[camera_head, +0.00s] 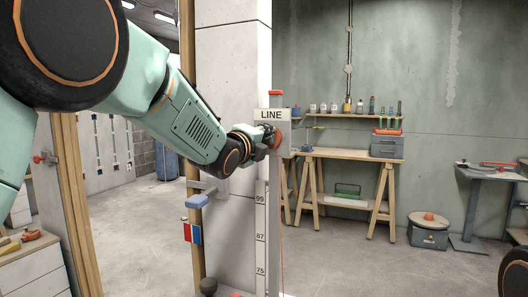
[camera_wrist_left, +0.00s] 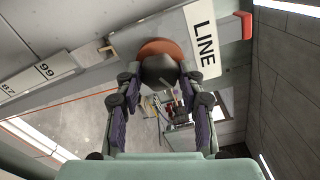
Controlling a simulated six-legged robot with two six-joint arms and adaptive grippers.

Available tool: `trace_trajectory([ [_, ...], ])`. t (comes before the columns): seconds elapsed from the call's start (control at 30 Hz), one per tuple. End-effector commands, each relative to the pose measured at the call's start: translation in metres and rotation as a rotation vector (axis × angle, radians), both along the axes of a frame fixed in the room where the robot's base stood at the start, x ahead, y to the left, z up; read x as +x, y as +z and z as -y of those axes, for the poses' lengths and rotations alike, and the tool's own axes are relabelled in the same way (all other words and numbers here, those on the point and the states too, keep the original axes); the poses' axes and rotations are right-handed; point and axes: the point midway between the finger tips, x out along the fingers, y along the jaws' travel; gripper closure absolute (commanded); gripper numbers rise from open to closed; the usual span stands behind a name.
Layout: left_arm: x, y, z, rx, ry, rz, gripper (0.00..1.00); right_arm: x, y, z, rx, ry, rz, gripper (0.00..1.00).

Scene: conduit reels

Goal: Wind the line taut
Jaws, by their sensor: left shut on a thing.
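My left gripper (camera_head: 268,141) is at the reel just below the sign. In the wrist view its two fingers (camera_wrist_left: 160,78) are closed on either side of the knob. A thin red line (camera_head: 281,225) runs down the post beside a scale (camera_head: 261,238) marked 99, 87 and 75. My right gripper is out of view.
A red, white and blue plate (camera_head: 192,233) and a blue block (camera_head: 196,201) are on the wooden post at left. A workbench (camera_head: 350,154) stands behind at right, with a lidded bucket (camera_head: 428,237) on the floor. The floor at right is mostly clear.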

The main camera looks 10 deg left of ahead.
Motion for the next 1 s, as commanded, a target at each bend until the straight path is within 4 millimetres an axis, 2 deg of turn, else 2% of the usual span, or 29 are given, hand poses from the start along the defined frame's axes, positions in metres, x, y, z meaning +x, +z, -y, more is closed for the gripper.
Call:
trace_trajectory([
  [0.03,0.000,-0.004,0.000,0.045,0.000,0.012,0.93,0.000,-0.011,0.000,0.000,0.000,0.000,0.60],
  [0.7,0.000,-0.005,0.000,0.670,0.002,0.134,0.93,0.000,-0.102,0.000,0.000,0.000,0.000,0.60],
  [1.0,0.000,-0.004,-0.001,0.950,0.002,0.189,0.93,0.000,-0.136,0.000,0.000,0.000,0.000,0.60],
])
